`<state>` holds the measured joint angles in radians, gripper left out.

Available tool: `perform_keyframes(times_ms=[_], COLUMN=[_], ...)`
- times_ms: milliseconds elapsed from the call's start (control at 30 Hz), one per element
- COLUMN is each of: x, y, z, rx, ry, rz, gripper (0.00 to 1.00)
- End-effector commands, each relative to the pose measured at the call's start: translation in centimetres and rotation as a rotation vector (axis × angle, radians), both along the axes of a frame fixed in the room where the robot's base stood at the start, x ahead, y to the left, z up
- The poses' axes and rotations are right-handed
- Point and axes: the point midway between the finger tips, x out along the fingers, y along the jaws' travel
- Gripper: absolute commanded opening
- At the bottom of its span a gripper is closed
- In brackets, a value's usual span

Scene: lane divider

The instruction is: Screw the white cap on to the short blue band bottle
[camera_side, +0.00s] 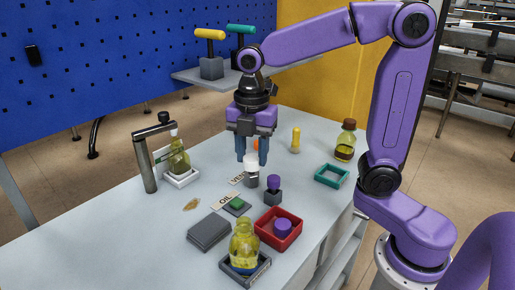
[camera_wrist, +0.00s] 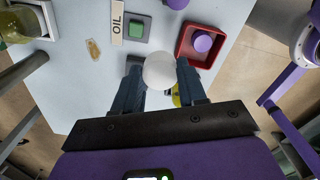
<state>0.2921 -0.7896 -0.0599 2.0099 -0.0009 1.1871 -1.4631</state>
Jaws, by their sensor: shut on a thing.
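My gripper (camera_side: 252,160) is shut on the white cap (camera_side: 251,160), directly over a small grey stand (camera_side: 251,182); I cannot tell whether the cap still touches it. In the wrist view the white cap (camera_wrist: 159,70) sits between the two fingertips. An open-looking bottle of yellow liquid (camera_side: 243,245) stands upright in a grey tray (camera_side: 265,268) at the front. Another yellow-green bottle (camera_side: 179,160) stands in a white tray (camera_side: 183,180) at the left. A dark-capped bottle (camera_side: 345,143) stands at the back right.
A purple cap on a dark stand (camera_side: 273,198) is close to the gripper. A red tray (camera_side: 266,238) holds a purple cap. A grey block (camera_side: 208,233), green button (camera_side: 237,203), teal frame (camera_side: 331,175), yellow cylinder (camera_side: 296,140) and grey post (camera_side: 145,165) stand around it.

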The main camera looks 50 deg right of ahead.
Motion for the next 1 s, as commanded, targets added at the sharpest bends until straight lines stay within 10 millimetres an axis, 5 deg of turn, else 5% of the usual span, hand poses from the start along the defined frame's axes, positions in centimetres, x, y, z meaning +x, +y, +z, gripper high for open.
perform_keyframes(times_ms=[200, 400, 1000], x=[-3.7, -6.9, -8.4], y=[7.2, 11.0, 12.3], z=[3.0, 4.9, 5.6], rx=[0.006, 0.007, 0.009], ry=[-0.01, -0.011, -0.013], rz=[0.203, 0.331, 0.377], gripper=[0.13, 0.13, 0.13])
